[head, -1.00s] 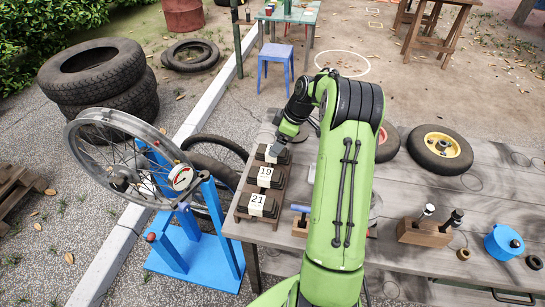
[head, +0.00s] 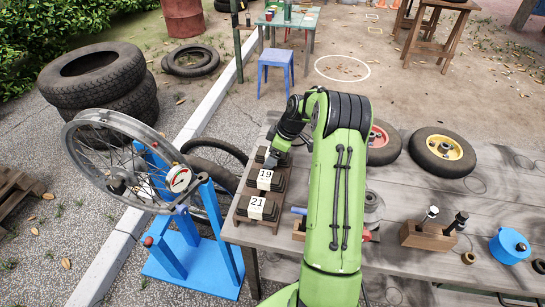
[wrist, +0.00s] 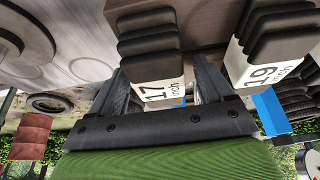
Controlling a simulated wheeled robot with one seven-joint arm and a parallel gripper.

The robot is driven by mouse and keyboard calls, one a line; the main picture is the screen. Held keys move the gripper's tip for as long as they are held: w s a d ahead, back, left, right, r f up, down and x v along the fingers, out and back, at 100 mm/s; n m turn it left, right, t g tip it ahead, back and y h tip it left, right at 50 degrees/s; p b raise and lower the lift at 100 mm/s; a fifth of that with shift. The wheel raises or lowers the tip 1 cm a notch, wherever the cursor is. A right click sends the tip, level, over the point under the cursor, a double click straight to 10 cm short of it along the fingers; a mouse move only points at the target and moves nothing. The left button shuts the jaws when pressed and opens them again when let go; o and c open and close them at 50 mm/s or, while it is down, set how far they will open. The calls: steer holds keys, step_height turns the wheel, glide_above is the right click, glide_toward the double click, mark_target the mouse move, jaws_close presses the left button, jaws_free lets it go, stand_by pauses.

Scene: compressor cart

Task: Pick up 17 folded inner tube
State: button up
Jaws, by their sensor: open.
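My gripper (wrist: 162,84) is open, with one finger on each side of the 17 band. Gaps show beside the band, and I cannot tell whether either finger touches. In the head view my gripper (head: 272,158) is at the far end of the tube rack (head: 238,219) and mostly hides the 17 tube there. The 19 tube (wrist: 275,45) lies beside it, close to one finger.
The 19 tube (head: 265,180) and 21 tube (head: 257,208) sit nearer in the same rack, on the wooden table (head: 500,190). A blue stand with a wheel (head: 115,160) is at the left. Two small wheels lie right of my arm.

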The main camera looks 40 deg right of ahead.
steer(key=shift+c, duration=0.4)
steer(key=c, duration=1.2)
